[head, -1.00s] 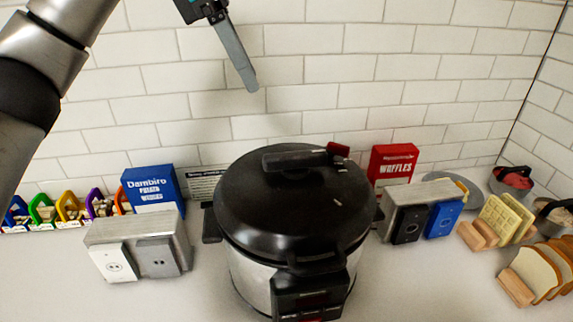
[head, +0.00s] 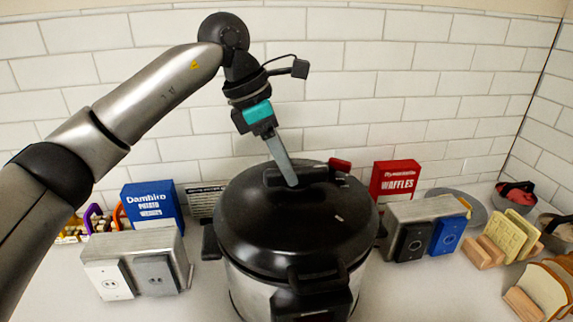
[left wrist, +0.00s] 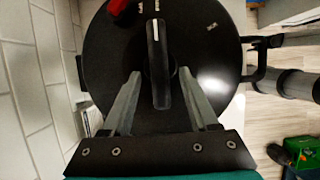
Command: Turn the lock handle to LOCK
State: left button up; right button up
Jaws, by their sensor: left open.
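A black pressure cooker (head: 300,230) with a steel body stands on the counter. Its lock handle (head: 318,176) is a black bar across the top of the lid, with a red piece (head: 340,164) near its right end. In the left wrist view the lock handle (left wrist: 157,65) lies between the two fingers of my left gripper (left wrist: 160,100), which are apart with a gap on each side. The red piece (left wrist: 119,7) is at the top. In the head view my left gripper (head: 288,180) reaches down to the handle's left part. Lid markings are too small to read. My right gripper is out of view.
A double outlet box (head: 137,240) and a blue Dambiro box (head: 153,204) stand left of the cooker. A red waffles box (head: 395,180) and another switch box (head: 422,207) stand right. Toast racks (head: 500,240) are farther right. A tiled wall is behind.

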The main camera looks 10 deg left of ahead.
pick_arm(q)
jog(key=shift+w+d+f, duration=0.1)
jog(key=shift+d+f, duration=0.05)
jog(key=shift+f, duration=0.3)
grip_shut()
dwell(0.4)
